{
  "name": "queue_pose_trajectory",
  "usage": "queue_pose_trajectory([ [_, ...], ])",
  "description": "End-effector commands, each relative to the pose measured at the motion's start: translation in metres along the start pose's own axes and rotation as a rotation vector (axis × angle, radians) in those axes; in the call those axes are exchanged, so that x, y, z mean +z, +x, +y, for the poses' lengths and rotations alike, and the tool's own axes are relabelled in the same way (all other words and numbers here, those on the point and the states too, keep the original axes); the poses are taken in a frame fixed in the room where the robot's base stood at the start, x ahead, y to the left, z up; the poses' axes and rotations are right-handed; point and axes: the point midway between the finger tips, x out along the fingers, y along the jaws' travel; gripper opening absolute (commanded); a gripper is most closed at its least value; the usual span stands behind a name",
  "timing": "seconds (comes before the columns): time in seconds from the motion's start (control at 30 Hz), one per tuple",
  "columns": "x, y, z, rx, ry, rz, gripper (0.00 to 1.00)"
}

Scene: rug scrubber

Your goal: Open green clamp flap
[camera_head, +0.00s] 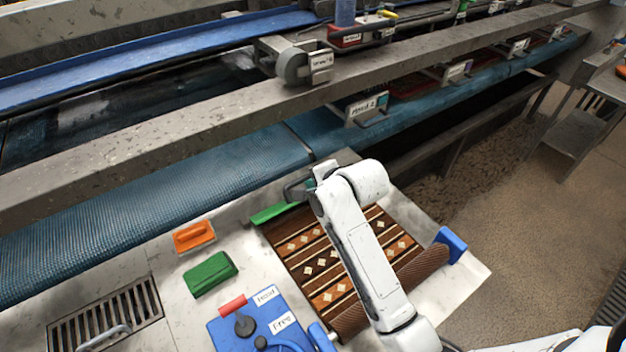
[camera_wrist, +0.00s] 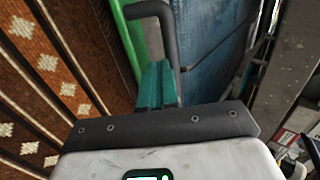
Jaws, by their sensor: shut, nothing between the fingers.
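The green clamp flap (camera_head: 273,212) is a narrow green strip along the far left edge of the brown patterned rug (camera_head: 310,262). It lies flat as far as I can see. In the wrist view, a green strip (camera_wrist: 130,40) runs beside the rug (camera_wrist: 50,70). A dark bent bar (camera_wrist: 168,30) stands next to the strip; whether it is joined to the flap I cannot tell. My gripper (camera_wrist: 158,72), with teal fingers, is shut and empty close to this bar. Whether they touch is unclear. In the head view, my arm hides part of the flap's right end.
The rug's near end is rolled, between blue blocks (camera_head: 450,244). An orange brush (camera_head: 194,236), a green sponge (camera_head: 210,274) and a blue control panel (camera_head: 262,322) lie left. A blue conveyor belt (camera_head: 200,172) and metal beam (camera_head: 210,112) run behind. Open floor lies right.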

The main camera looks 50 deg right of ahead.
Motion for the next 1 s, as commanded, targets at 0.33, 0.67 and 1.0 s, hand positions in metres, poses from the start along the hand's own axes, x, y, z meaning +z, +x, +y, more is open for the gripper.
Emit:
queue_pose_trajectory([
  [0.33,0.0,0.0039,-0.0031,0.0,0.0,0.0,0.0],
  [0.67,0.0004,0.0046,-0.0039,0.0,0.0,0.0,0.0],
  [1.0,0.0018,0.0081,-0.0074,0.001,0.0,-0.001,0.0],
])
